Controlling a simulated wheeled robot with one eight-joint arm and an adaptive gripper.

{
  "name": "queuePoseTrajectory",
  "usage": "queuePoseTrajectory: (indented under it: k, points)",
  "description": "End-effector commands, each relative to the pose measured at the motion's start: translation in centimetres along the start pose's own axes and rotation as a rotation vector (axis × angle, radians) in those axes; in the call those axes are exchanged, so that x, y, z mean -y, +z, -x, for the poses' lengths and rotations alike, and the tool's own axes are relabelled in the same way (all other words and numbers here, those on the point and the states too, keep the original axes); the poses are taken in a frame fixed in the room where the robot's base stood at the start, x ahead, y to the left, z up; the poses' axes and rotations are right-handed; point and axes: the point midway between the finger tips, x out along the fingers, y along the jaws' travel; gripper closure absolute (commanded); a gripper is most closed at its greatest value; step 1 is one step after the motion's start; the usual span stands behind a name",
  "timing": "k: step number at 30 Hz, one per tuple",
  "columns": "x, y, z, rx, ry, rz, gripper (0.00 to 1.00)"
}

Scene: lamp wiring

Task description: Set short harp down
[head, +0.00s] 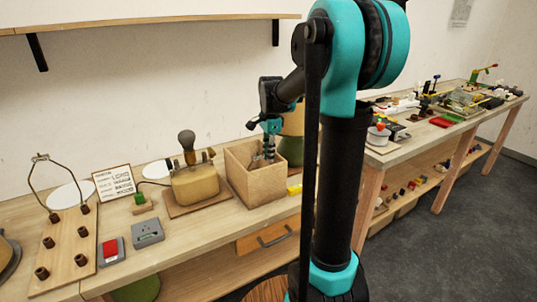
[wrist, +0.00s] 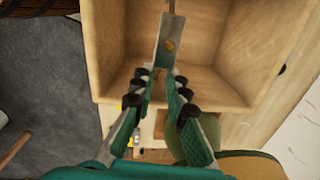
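My gripper (head: 268,143) reaches down into an open wooden box (head: 262,187) on the bench. In the wrist view my gripper (wrist: 163,78) has its fingertips close on either side of a grey metal strip with a brass-coloured dot, which I take to be the short harp (wrist: 166,52). The fingers look shut on it. The strip shows over the box's inside in the wrist view (wrist: 218,85). Thin wire-like parts show below the fingers in the head view, inside the box walls. Whether the harp touches the box floor cannot be told.
A taller wire harp (head: 40,185) stands on a pegged board (head: 65,255) at the left. A lamp base with bulb (head: 195,187) stands left of the box. A beige rounded thing (head: 292,125) is close behind the box. A grey switch box (head: 147,232) sits near the front edge.

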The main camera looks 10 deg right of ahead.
Motion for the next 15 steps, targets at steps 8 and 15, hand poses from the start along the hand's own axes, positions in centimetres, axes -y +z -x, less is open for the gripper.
queuePoseTrajectory:
  k: [8, 15]
  points:
    - [0.0, 0.0, 0.0, 0.000, 0.000, 0.000, 0.74]
    - [0.0, 0.0, 1.2, 0.000, 0.000, 0.000, 0.74]
